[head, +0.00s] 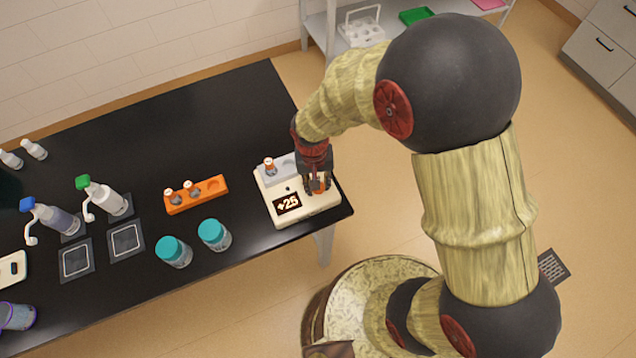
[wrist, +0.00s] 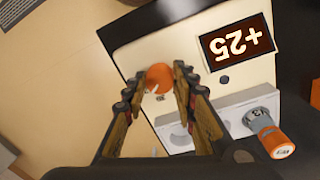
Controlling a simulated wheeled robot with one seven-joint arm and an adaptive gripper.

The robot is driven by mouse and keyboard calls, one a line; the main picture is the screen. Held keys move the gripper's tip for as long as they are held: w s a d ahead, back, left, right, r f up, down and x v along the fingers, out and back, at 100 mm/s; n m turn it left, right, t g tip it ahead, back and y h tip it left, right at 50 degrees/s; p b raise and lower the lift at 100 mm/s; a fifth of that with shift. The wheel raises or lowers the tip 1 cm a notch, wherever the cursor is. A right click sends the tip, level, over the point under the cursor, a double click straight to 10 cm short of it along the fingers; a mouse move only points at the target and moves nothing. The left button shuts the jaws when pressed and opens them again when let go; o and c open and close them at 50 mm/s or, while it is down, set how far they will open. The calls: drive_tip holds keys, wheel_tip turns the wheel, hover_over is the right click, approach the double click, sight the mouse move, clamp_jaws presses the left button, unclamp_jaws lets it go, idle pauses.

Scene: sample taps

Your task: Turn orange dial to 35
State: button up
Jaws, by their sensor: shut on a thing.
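The orange dial (wrist: 160,78) sits on the cream device (wrist: 142,42) at the right end of the black table. In the head view the dial (head: 319,186) is partly hidden by my gripper (head: 318,184). In the wrist view my gripper (wrist: 158,88) has its two fingers on either side of the dial, shut on it. The device's dark display (wrist: 238,41) reads +25, and this display (head: 287,203) reads the same in the head view.
A vial with an orange part (wrist: 268,133) stands in the device's grey rack (wrist: 233,110). An orange rack (head: 197,197) with vials and two teal-capped jars (head: 214,235) stand to the left in the head view. Two spray bottles (head: 103,197) stand farther left on the black table (head: 215,120).

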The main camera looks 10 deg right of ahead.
drive_tip(key=shift+m, duration=1.2)
drive_tip(key=o, duration=1.2)
drive_tip(key=shift+c, duration=0.2)
drive_tip(key=shift+r, duration=0.1)
wheel_tip(320, 180, up, 12)
drive_tip(key=shift+w+a, duration=0.15)
drive_tip(key=shift+a, duration=0.25)
